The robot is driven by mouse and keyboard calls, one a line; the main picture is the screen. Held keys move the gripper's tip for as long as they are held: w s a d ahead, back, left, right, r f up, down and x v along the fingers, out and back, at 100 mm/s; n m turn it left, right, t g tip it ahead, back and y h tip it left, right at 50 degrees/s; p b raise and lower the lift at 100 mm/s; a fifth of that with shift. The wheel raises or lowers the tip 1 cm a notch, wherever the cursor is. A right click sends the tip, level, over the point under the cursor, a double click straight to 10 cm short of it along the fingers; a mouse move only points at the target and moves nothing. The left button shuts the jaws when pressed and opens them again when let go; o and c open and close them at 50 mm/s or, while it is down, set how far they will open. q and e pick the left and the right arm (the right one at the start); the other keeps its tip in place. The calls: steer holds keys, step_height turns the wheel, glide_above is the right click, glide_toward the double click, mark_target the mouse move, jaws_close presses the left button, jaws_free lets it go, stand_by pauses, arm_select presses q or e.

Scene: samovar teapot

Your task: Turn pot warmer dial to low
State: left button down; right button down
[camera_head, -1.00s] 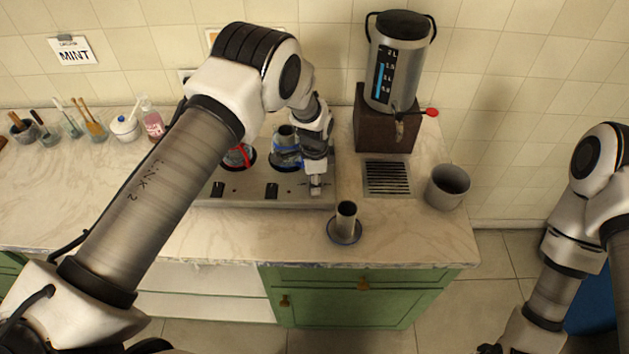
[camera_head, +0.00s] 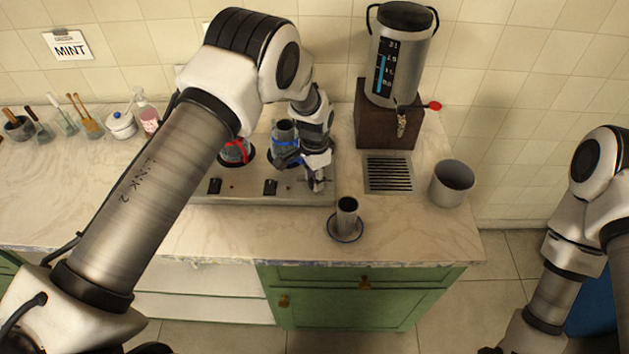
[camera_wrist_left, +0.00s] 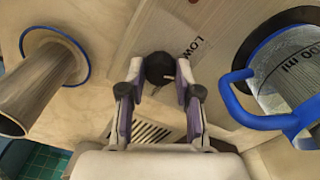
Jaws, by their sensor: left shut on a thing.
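The pot warmer (camera_head: 240,195) is a metal panel on the counter with two pots on it, one with a red handle (camera_head: 236,150) and one with a blue handle (camera_head: 283,135). My left gripper (camera_head: 318,184) is at the panel's right end. In the left wrist view my left gripper (camera_wrist_left: 158,82) is shut on a round black dial (camera_wrist_left: 158,67), with a finger on each side. A pale mark on the dial points right in that view, near the printed word LOW (camera_wrist_left: 196,46). The head view hides the dial behind the gripper. My right gripper is out of view.
A metal cup on a blue-rimmed saucer (camera_head: 345,236) stands in front of the panel. The blue-handled pot stands close beside the gripper in the left wrist view (camera_wrist_left: 285,75). A drain grate (camera_head: 388,173), a grey pot (camera_head: 452,183) and the samovar (camera_head: 398,65) are to the right.

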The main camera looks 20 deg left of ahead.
arm_select(q)
steer(key=n, duration=0.1)
steer(key=n+b, duration=0.1)
steer(key=f+n, duration=0.1)
steer(key=shift+s+n+b, duration=0.3)
steer(key=shift+n+b, duration=0.05)
steer(key=shift+n, duration=0.05)
steer(key=shift+r+n+b, duration=0.2)
steer(key=shift+n+b, duration=0.4)
steer(key=shift+n, duration=1.2)
steer(key=c, duration=0.8)
jaws_free()
steer(key=shift+w, duration=0.1)
steer(key=shift+w+r, duration=0.1)
steer(key=shift+w, duration=0.05)
